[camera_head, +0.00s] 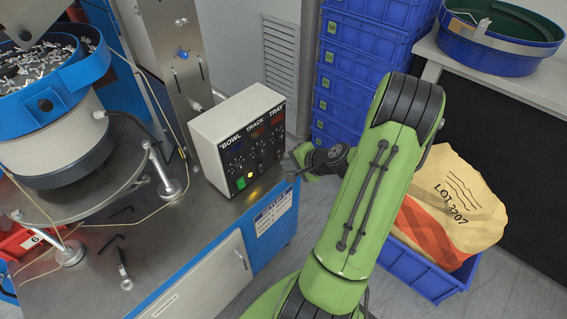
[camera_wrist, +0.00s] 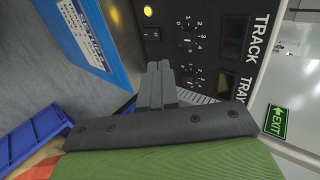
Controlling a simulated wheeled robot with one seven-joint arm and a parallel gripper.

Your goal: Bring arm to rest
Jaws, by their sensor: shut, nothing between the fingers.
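My green arm reaches up from the bottom of the head view and bends over toward the control box. My gripper (camera_wrist: 158,84) shows in the wrist view with its two grey fingers together and nothing between them. In the head view the gripper (camera_head: 292,161) is small and partly hidden beside the box's right edge. The control box (camera_head: 213,124) is beige with a black panel marked BOWL, TRACK and TRAY. Its panel (camera_wrist: 205,45) fills the upper middle of the wrist view, behind the fingertips. I cannot tell whether the fingers touch it.
A blue feeder bowl (camera_head: 60,83) stands on the grey bench (camera_head: 185,262) at left. Stacked blue crates (camera_head: 345,75) stand behind my arm. A blue crate (camera_head: 425,276) holding a LOT 3207 sack (camera_head: 455,205) is at right. Another bowl (camera_head: 490,50) sits on a back counter.

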